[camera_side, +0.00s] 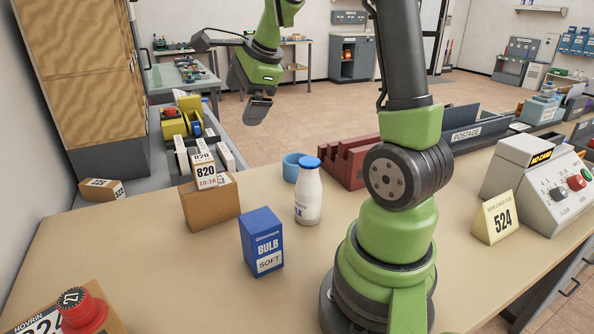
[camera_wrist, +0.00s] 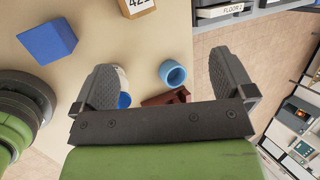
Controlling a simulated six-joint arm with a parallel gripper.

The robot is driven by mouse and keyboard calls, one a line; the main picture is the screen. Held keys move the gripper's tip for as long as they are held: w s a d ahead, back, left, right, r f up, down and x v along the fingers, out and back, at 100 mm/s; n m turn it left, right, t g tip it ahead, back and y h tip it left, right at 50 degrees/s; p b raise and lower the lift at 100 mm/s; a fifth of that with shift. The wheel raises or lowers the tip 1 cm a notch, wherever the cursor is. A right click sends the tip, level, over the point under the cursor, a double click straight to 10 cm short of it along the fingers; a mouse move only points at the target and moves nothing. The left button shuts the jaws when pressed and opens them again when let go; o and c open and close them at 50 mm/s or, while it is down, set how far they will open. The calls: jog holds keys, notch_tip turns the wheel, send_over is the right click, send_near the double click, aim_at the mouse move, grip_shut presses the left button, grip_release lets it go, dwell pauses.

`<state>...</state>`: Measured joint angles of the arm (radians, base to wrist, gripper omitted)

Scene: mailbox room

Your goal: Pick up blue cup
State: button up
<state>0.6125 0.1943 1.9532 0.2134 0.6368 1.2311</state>
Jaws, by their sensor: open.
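The blue cup (camera_side: 293,167) stands upright on the tan table, behind a milk bottle in the side view. In the wrist view the light blue cup (camera_wrist: 173,73) shows from above, its opening visible, between the two fingers and beyond them. My gripper (camera_side: 257,108) is above and to the left of the cup in the side view, clear of it. In the wrist view the fingers of my gripper (camera_wrist: 165,82) are spread wide with nothing held between them.
The white milk bottle (camera_side: 308,195) with a blue cap stands close in front of the cup. A dark red slotted rack (camera_side: 350,163) is just to its right. A blue bulb box (camera_side: 262,242) and a cardboard box (camera_side: 208,207) stand nearer.

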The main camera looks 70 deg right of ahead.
jog(key=d+f+m, duration=0.7)
jog(key=d+m, duration=0.1)
jog(key=d, duration=0.2)
jog(key=m+g+h, duration=0.1)
jog(key=m+g, duration=0.1)
jog(key=m, duration=0.6)
send_over(290, 168)
jog(key=s+d, duration=0.2)
jog(key=s, duration=0.1)
notch_tip(290, 168, down, 9)
jog(key=shift+m, duration=0.3)
jog(key=x, duration=0.4)
jog(key=shift+s, duration=0.15)
jog(key=shift+d+x, duration=0.15)
jog(key=shift+x, duration=1.35)
jog(key=shift+d+x, duration=0.1)
jog(key=shift+x, duration=1.4)
jog(key=shift+c, duration=0.2)
jog(key=c, duration=0.7)
